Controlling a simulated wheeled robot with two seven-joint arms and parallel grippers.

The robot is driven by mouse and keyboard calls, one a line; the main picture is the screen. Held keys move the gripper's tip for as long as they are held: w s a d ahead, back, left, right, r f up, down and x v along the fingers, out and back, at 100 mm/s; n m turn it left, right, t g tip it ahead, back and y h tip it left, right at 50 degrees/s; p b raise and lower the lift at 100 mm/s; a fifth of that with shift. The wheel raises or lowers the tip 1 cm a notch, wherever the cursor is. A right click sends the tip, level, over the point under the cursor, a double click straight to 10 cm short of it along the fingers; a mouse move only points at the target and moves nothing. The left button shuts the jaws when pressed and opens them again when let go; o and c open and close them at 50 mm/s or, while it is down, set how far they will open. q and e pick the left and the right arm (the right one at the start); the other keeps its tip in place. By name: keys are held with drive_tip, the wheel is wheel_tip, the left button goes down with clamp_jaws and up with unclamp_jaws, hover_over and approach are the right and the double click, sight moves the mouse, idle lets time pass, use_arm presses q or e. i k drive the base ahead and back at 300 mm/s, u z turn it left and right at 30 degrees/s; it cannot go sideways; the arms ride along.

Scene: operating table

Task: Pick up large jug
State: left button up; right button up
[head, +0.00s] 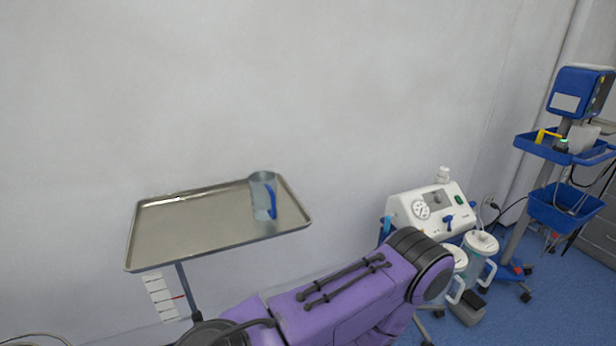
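A clear jug with a blue handle (262,196) stands upright on a metal tray (190,226), near the tray's right end. Its handle faces right and towards me. It is the only jug on the tray, and nothing touches it apart from the tray. Neither of my grippers is in the head view, so I cannot see whether they are open or shut.
The tray sits on a thin post, close to the wall; its left and middle are bare. A white machine (432,210) with lidded canisters (480,243) stands at the right. A blue equipment cart (552,205) is farther right.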

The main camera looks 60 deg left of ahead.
sight(263, 187)
drive_tip(key=i, duration=0.35)
drive_tip(key=u, duration=3.2)
